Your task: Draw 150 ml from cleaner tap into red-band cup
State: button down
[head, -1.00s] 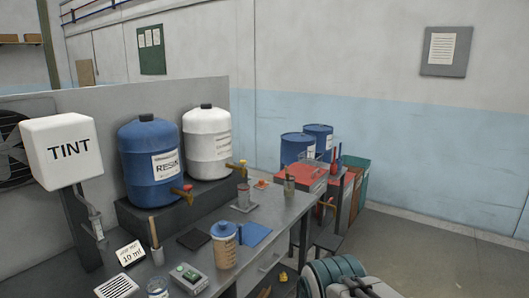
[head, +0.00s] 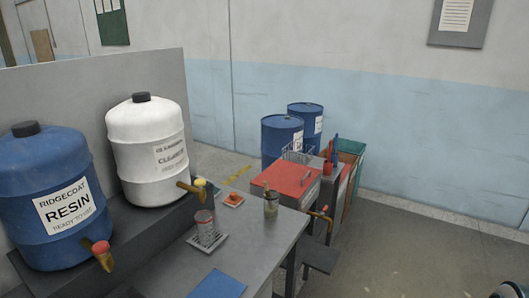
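The white cleaner drum (head: 148,150) stands on a dark raised shelf at the left. I cannot tell whether the cup holds liquid or whether the tap is open; no stream shows. My gripper is not in view; only a small piece of my arm shows at the lower right edge.
The blue resin drum (head: 52,200) has a red-handled tap (head: 101,254). A blue mat (head: 217,286), an orange item (head: 234,199) and a jar (head: 270,206) are on the bench. A red cabinet (head: 285,180) and blue barrels (head: 281,136) stand beyond.

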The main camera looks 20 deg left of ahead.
aim_at(199, 183)
jog(key=u, duration=0.15)
jog(key=i, duration=1.2)
jog(key=u, duration=1.3)
jog(key=i, duration=0.7)
jog(key=u, duration=0.8)
